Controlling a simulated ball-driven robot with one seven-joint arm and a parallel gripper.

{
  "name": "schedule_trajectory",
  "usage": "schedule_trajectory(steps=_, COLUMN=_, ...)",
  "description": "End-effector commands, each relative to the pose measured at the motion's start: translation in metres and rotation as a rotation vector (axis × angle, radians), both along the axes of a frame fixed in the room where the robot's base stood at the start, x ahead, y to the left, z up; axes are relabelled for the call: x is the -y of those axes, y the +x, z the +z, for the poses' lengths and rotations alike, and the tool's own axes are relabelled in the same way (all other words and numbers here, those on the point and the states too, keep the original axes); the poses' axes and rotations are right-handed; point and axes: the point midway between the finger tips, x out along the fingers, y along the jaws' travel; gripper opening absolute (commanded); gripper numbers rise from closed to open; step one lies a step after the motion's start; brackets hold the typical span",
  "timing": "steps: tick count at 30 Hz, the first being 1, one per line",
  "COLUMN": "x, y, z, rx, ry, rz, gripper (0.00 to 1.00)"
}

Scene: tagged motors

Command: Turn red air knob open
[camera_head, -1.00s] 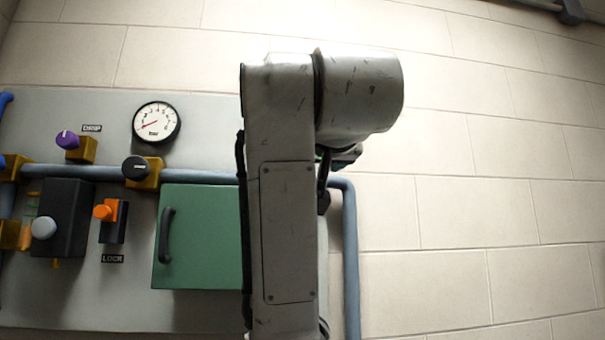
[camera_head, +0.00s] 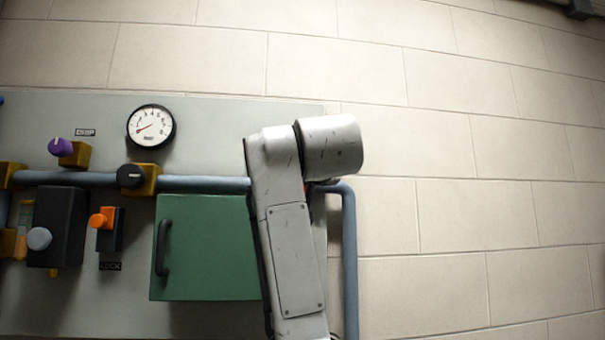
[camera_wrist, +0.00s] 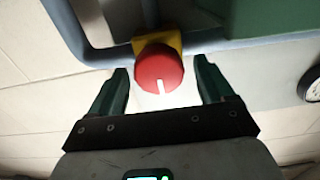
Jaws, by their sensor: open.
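The red knob (camera_wrist: 159,74) shows in the wrist view, with a white mark on its face and a yellow fitting (camera_wrist: 158,42) behind it on the blue-grey pipe. My gripper (camera_wrist: 165,85) is open, with one green finger on each side of the knob. A gap shows between the knob and each finger. In the head view my arm hides the red knob, and my gripper is not visible there.
A green cabinet (camera_head: 205,245) with a dark handle is left of my arm. A gauge (camera_head: 151,126), a black knob (camera_head: 130,176), a purple knob (camera_head: 60,147) and an orange knob (camera_head: 101,218) are farther left. A vertical pipe (camera_head: 350,260) runs close by. The wall on the right is bare.

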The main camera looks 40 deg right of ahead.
Motion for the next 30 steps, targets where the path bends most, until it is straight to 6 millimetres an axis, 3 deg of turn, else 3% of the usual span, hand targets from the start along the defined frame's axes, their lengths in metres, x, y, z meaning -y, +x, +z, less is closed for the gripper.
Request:
schedule_trajectory(steps=6, x=0.0001, y=0.0002, z=-0.0004, rx=0.0, ry=0.0, rz=0.0, gripper=0.81)
schedule_trajectory(steps=23, x=-0.0001, y=0.0, z=-0.0002, rx=0.0, ry=0.0, rz=0.0, gripper=0.27)
schedule_trajectory(steps=30, x=-0.0004, y=0.0, z=-0.0001, rx=0.01, ry=0.016, rz=0.001, gripper=0.27)
